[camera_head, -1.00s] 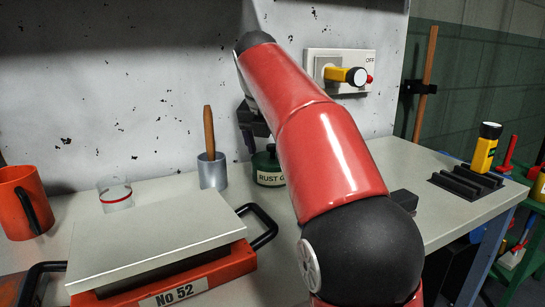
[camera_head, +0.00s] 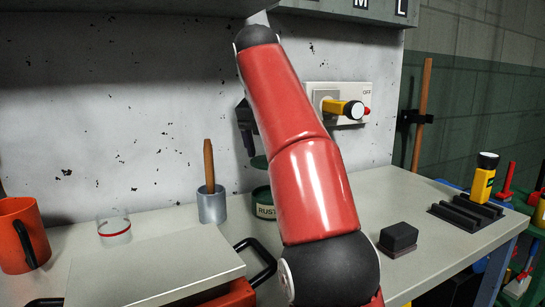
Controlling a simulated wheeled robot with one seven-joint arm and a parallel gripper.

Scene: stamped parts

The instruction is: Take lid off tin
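The green tin (camera_head: 263,207) with a pale label reading "RUST" stands on the bench near the back wall; my arm hides its right side. Its green lid (camera_head: 259,162) is above the tin, with a visible gap between them. My gripper (camera_head: 250,150) is directly over the lid, partly hidden behind my red arm. The lid hangs clear of the tin at the gripper's fingers, so the gripper appears shut on it; the grip itself is hidden.
A metal cup (camera_head: 212,206) with a wooden handle stands left of the tin. A glass (camera_head: 114,228), an orange mug (camera_head: 22,235) and a grey-topped red case (camera_head: 150,266) are further left. A dark block (camera_head: 398,237) and a black rack (camera_head: 467,212) lie right.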

